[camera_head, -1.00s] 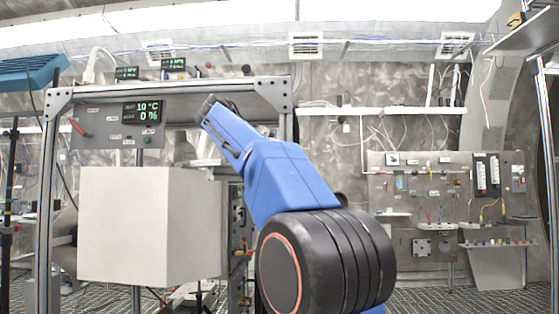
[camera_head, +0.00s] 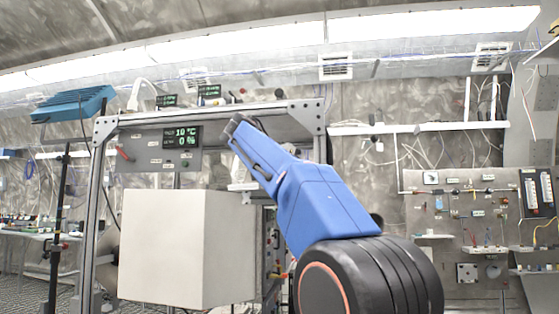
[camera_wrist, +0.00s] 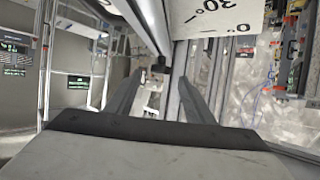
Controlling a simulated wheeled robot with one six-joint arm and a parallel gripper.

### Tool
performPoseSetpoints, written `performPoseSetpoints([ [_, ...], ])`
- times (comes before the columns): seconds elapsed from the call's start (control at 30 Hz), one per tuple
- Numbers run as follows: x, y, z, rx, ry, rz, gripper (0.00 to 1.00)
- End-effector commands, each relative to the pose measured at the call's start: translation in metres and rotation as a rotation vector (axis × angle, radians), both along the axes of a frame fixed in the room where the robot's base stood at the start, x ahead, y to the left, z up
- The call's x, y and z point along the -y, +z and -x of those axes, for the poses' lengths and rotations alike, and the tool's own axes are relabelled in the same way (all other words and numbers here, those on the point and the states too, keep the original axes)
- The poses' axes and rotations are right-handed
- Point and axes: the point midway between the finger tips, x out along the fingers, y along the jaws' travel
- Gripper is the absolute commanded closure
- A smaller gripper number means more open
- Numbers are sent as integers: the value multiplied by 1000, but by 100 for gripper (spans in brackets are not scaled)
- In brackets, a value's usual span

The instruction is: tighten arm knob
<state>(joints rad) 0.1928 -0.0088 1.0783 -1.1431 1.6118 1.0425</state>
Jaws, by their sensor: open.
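In the wrist view my gripper (camera_wrist: 160,80) is open, with its two grey fingers pointing away from the camera and apart. A small dark knob-like part (camera_wrist: 159,68) shows between the fingertips, beside a light metal rail. I cannot tell whether it is the arm knob or whether the fingers touch it. A white plate with degree marks (camera_wrist: 222,17) is above and to the right of the fingers. In the head view my blue arm reaches up to the metal frame (camera_head: 314,118), and the gripper cannot be made out there.
A large white box (camera_head: 160,245) stands under the frame, left of my arm. A panel with a red lever and green display (camera_head: 182,137) hangs above it. A wall board with fittings (camera_head: 465,215) is at right. A blue unit (camera_head: 75,103) is at upper left.

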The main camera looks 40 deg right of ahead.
Motion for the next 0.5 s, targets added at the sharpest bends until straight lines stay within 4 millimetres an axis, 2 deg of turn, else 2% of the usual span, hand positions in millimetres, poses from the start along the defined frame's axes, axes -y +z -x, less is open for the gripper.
performPoseSetpoints([
  [0.5,-78,32,-2,0,3,-1,52],
])
